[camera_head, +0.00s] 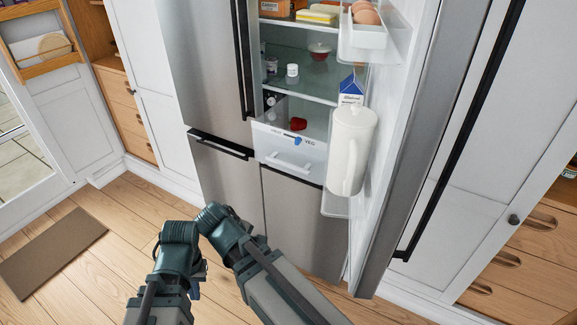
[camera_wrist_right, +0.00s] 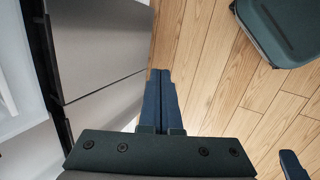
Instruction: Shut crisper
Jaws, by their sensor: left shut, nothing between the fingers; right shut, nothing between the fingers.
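The crisper (camera_head: 291,160) is a clear-and-white drawer low in the open fridge, with a VEG label, a small blue slider and a front handle. It sticks out forward of the shelf above, and a red item (camera_head: 298,124) lies inside. My left gripper (camera_head: 195,288) is low in front of the fridge, largely hidden by its own wrist, shut and away from the drawer. My right gripper (camera_wrist_right: 160,74) is shut and empty in the right wrist view, over the wooden floor beside the steel fridge fronts. Its fingers are hidden in the head view.
The fridge door (camera_head: 420,150) stands open on the right, its racks holding a white pitcher (camera_head: 352,150), a carton (camera_head: 350,88) and eggs (camera_head: 365,13). The left fridge door (camera_head: 205,60) is shut. Floor is clear around a brown mat (camera_head: 52,252).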

